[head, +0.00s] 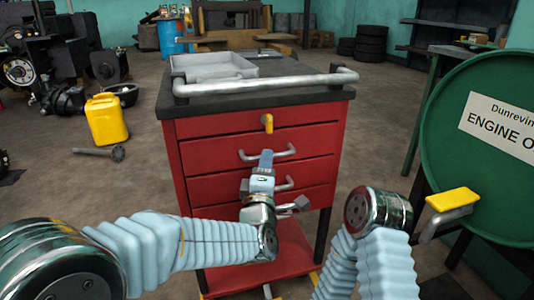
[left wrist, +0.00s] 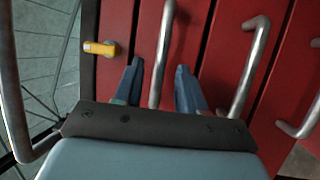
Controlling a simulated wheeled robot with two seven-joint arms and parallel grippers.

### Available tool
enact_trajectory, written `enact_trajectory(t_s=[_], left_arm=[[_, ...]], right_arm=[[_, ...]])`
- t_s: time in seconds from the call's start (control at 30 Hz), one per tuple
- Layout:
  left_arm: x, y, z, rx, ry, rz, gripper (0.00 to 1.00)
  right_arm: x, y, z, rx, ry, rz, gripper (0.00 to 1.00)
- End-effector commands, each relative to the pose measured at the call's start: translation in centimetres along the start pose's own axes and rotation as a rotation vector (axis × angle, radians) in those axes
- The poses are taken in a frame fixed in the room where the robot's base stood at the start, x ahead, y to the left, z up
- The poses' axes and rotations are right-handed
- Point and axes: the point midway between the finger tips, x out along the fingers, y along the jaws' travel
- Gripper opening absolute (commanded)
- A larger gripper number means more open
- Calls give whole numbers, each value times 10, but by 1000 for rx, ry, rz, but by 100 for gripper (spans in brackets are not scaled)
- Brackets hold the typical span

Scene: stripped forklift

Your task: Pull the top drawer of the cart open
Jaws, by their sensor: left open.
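The red cart (head: 195,157) stands in front of me with its drawers shut. The top drawer's bar handle (head: 286,153) is grey metal; in the left wrist view it (left wrist: 162,50) runs between my fingers. A yellow catch (head: 267,123) sits on the panel above this handle, and it also shows in the left wrist view (left wrist: 101,48). My left gripper (head: 266,158) is open at the top handle, its fingertips (left wrist: 158,80) on either side of the bar; I cannot tell whether they touch it. My right arm shows at lower right, but its gripper is not in view.
A grey tray (head: 213,66) and a push bar (head: 265,84) are on the cart top. Lower drawer handles (left wrist: 247,70) lie beside my left gripper. A green oil drum (head: 475,150) stands at right, a yellow can (head: 106,119) at left.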

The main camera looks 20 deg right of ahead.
Motion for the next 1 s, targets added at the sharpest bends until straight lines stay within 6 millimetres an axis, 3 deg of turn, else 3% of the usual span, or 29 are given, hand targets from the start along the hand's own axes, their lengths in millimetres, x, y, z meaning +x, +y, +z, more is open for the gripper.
enact_trajectory(t_s=[0.1, 0.23, 0.57, 0.83, 1.0], left_arm=[[20, 1, 0, 1, 1, 0, 40], [32, 0, 0, 1, 0, 0, 40], [37, -1, 0, 1, -1, -2, 40], [37, -1, 0, 1, -1, -2, 2], [37, -1, 0, 1, -1, -2, 0]], right_arm=[[-4, -3, 0, -2, -2, -2, 43], [-5, -4, 1, -3, -3, -3, 43], [-5, -4, 1, -3, -3, -3, 43], [-5, -4, 1, -3, -4, -3, 43], [-5, -4, 1, -3, -3, -3, 43]])
